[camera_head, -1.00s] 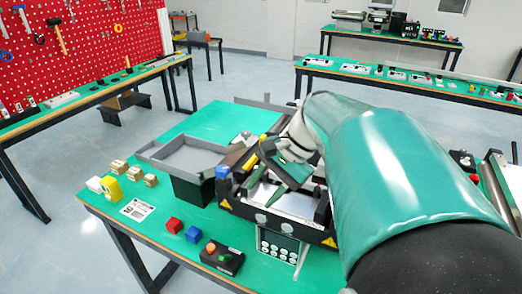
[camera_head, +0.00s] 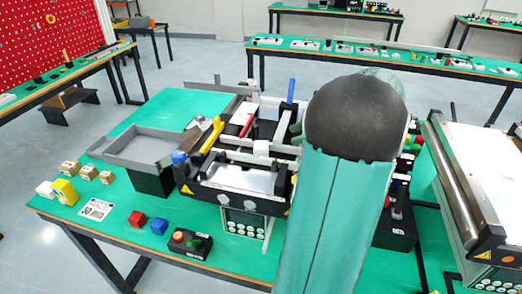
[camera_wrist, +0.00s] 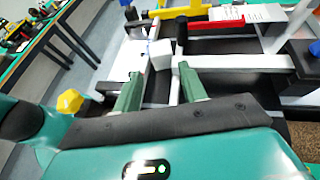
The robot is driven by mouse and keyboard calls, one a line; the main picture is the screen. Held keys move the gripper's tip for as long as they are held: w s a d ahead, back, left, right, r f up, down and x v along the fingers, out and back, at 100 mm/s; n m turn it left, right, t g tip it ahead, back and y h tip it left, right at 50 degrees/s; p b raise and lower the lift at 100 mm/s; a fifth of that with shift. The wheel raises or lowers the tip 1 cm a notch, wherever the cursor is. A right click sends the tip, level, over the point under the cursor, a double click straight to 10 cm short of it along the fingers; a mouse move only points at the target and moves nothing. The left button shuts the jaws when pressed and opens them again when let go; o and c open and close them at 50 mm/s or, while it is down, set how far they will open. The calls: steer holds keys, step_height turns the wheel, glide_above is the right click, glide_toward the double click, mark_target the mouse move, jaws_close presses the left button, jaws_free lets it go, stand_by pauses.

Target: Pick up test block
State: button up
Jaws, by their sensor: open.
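A small white block (camera_head: 261,148) sits on the mini conveyor (camera_head: 232,198), near its crossbar; it looks like the test block, though no label shows. In the wrist view the white block (camera_wrist: 160,55) lies ahead of my gripper (camera_wrist: 160,90), roughly in line with the gap between the two green fingers. The fingers are apart with nothing between them, and the block is beyond their tips. In the head view my arm hides most of my gripper.
A grey tray (camera_head: 150,147) is left of the conveyor. Another conveyor (camera_head: 480,190) stands right. Yellow and red bars (camera_wrist: 212,25) lie behind the block.

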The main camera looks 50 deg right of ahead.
mark_target(263, 144)
steer(key=x, duration=0.8)
steer(key=shift+w+a+f, duration=0.2)
steer(key=shift+w, duration=0.1)
steer(key=c, duration=0.6)
